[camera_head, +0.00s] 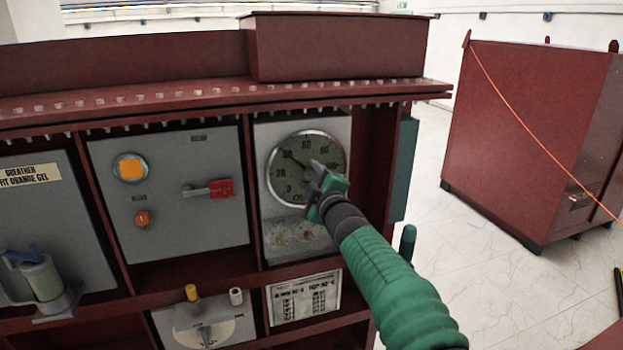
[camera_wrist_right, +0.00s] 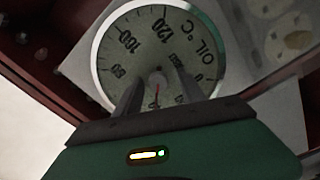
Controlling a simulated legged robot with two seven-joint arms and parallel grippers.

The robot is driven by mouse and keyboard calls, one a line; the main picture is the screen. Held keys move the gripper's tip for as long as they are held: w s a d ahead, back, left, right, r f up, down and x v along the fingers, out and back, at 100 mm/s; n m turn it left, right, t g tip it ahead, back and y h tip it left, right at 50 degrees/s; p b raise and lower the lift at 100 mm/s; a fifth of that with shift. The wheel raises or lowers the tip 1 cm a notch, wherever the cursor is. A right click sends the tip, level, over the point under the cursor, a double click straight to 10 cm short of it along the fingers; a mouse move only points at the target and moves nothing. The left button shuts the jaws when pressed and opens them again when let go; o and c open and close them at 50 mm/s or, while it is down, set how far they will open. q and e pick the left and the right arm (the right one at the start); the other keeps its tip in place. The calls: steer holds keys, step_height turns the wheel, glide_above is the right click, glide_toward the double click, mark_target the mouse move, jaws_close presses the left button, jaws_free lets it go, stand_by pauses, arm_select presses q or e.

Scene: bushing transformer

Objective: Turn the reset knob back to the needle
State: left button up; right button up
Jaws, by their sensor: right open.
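The round oil temperature gauge (camera_head: 283,180) has a pale dial and a metal rim, and is set in a grey panel. It also shows in the wrist view (camera_wrist_right: 118,60), turned in the picture, with "OIL °C" and numbers. A small reset knob (camera_wrist_right: 158,80) is at the dial's centre, with a thin red pointer (camera_wrist_right: 157,97) beside it. My right gripper (camera_head: 316,166) is open in front of the dial. In the wrist view its two fingers (camera_wrist_right: 158,92) are on either side of the knob; contact cannot be told. The left gripper is out of view.
The gauge sits in a dark red cabinet (camera_head: 180,95) with an overhanging ledge and upright dividers. A grey panel (camera_head: 165,220) with a red switch handle (camera_head: 220,188) is to the left. A label plate (camera_head: 303,298) is below. Another red cabinet (camera_head: 530,130) stands right, beyond open floor.

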steer(key=shift+s+d, duration=0.1)
steer(key=shift+s, duration=0.05)
steer(key=b+v, duration=0.6)
steer(key=v, duration=1)
steer(key=shift+s, duration=0.2)
